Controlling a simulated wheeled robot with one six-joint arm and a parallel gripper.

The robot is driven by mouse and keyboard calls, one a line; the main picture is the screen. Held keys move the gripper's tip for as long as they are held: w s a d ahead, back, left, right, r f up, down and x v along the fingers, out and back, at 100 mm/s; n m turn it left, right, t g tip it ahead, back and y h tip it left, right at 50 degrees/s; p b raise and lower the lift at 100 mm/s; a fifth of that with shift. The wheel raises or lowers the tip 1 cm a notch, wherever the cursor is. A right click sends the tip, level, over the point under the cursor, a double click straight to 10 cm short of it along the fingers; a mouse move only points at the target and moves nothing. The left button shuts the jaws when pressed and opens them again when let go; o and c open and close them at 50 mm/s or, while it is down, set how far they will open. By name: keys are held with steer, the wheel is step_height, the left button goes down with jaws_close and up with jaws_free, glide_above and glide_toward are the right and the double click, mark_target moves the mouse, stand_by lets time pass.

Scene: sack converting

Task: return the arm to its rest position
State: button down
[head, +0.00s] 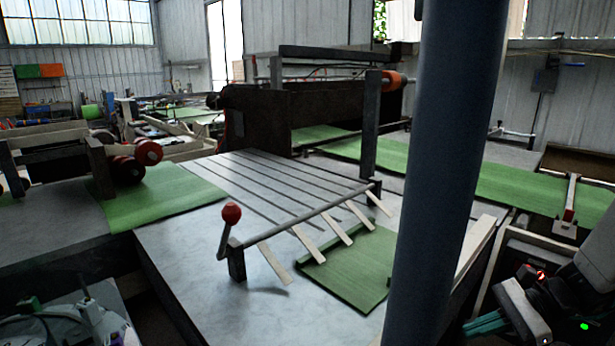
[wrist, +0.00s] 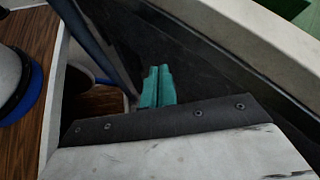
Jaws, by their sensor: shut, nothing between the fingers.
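My gripper (head: 484,325) is low at the right of the head view, with teal fingers pointing left beside the dark arm links. In the wrist view my gripper (wrist: 156,88) shows its two teal fingers side by side and touching, with nothing between them. It is over a dark surface (wrist: 210,75) next to a pale beam (wrist: 270,45). The distance from the fingers to that surface is hard to tell. No held object shows.
A grey machine table (head: 190,270) with a slatted top and red-knobbed lever (head: 231,214) stands left of my gripper. A green sheet (head: 350,268) lies on it. A green strip (head: 500,188) runs behind my arm. Pale rails (head: 474,248) lie close to my gripper.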

steer(key=s+a+r+n+h, duration=0.4)
steer(key=s+r+n+h, duration=0.1)
steer(key=s+r+n, duration=0.2)
steer(key=s+a+r+n+h, duration=0.4)
steer(key=s+r+n+h, duration=0.2)
steer(key=n, duration=0.4)
step_height(320, 180, up, 2)
steer(key=shift+s+a+r+g, duration=0.1)
steer(key=shift+s+a+g, duration=0.15)
steer(key=shift+s, duration=0.6)
steer(key=shift+d, duration=0.1)
